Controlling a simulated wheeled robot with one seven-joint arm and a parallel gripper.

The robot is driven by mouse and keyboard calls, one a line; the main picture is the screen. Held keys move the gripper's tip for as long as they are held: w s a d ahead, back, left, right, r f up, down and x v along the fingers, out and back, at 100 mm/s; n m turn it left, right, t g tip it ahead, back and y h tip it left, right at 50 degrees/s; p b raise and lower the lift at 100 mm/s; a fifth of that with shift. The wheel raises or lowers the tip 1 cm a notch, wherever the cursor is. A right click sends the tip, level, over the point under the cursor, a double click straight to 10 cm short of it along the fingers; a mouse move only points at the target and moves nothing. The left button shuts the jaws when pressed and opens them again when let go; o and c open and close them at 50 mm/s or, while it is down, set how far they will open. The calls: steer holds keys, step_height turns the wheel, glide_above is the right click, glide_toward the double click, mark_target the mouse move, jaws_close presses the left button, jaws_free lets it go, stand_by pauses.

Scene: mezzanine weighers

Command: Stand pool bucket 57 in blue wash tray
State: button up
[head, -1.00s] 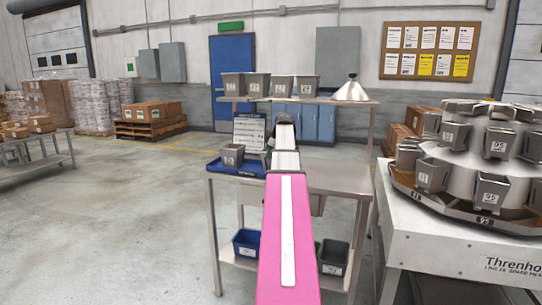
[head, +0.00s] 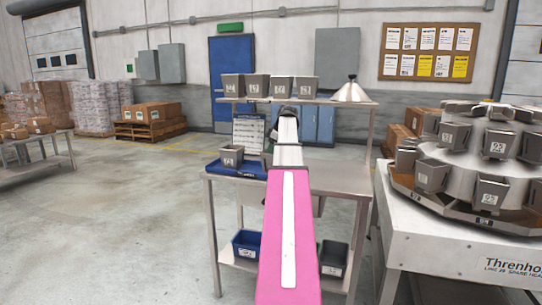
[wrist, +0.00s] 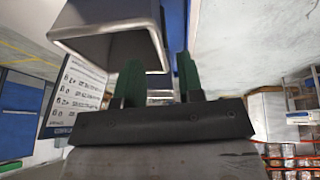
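A grey bucket (head: 232,155) stands upright in the blue wash tray (head: 250,173) at the left end of the steel table. Its label is too small to read surely. My gripper (wrist: 158,82) shows two green fingers with a gap between them. In the wrist view a grey bucket (wrist: 110,22) is close beyond the fingers, its open rim facing them; it looks like the one in the tray. I cannot tell whether a finger touches its rim. In the head view my arm hides the fingers, and its end is to the right of the bucket.
Several grey buckets (head: 281,89) and a metal cone (head: 351,91) stand on the upper shelf (head: 340,101). A placard (head: 248,131) stands behind the tray. The table's right half (head: 340,178) is bare. A weigher carousel (head: 470,165) is at right. Blue (head: 246,244) and dark (head: 333,257) bins sit below.

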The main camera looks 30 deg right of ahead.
steer(key=v, duration=0.8)
steer(key=a+f+m+g, duration=0.1)
steer(key=a+f+m, duration=0.1)
steer(key=a+f, duration=1.05)
steer(key=a+f+m+g, duration=0.1)
steer(key=a+f+m, duration=0.1)
steer(key=a+f, duration=1.05)
steer(key=s+a+f+m+g+h, duration=0.1)
steer(key=s+a+f+m, duration=0.1)
steer(key=s+a+f, duration=0.6)
steer(key=s+a+f+m+g+h, duration=0.1)
steer(key=s+a+f+m, duration=0.1)
steer(key=s+a+f, duration=0.7)
step_height(320, 180, down, 7)
steer(key=shift+a+f, duration=0.15)
steer(key=shift+a, duration=0.9)
